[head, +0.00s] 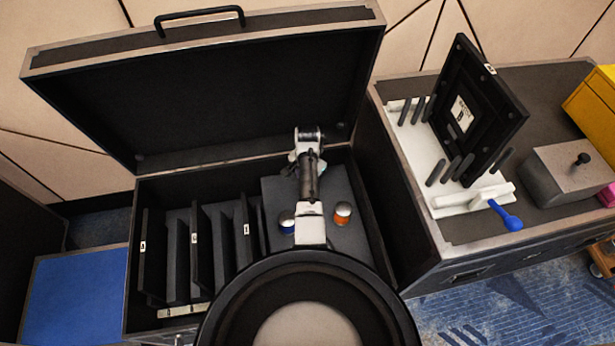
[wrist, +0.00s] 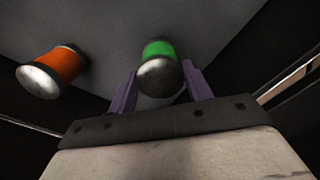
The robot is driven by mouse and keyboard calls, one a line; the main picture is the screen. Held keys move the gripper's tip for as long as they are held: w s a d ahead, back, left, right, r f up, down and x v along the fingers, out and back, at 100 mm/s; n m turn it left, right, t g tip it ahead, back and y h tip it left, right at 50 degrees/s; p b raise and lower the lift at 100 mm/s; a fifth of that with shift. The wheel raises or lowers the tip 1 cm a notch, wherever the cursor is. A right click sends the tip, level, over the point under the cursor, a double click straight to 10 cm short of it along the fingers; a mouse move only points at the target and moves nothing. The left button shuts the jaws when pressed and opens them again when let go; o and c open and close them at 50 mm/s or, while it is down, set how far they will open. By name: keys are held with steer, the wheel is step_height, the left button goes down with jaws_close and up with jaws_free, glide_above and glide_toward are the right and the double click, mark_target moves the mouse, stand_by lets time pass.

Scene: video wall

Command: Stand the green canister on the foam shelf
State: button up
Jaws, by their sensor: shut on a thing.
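The green canister (wrist: 157,49) has a silver end cap and stands out between the two purple fingers of my gripper (wrist: 159,72) in the wrist view. My gripper is shut on it. The grey foam shelf (head: 350,238) is the raised block in the right part of the open case; its surface also fills the wrist view (wrist: 110,22) behind the canister. I cannot tell whether the canister touches the shelf. In the head view my arm reaches over the shelf, and the green canister and fingers are hidden.
An orange canister (head: 343,212) and a blue canister (head: 287,221) stand on the shelf, either side of my arm. The orange one shows left of my gripper in the wrist view (wrist: 66,66). Upright dividers (head: 200,250) fill the case's left. The open lid (head: 220,90) rises behind.

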steer(key=shift+f, duration=0.15)
steer(key=o, duration=1.1)
steer(key=shift+f, duration=0.1)
steer(key=shift+c, duration=0.2)
step_height(320, 180, up, 12)
steer(key=shift+r, duration=0.2)
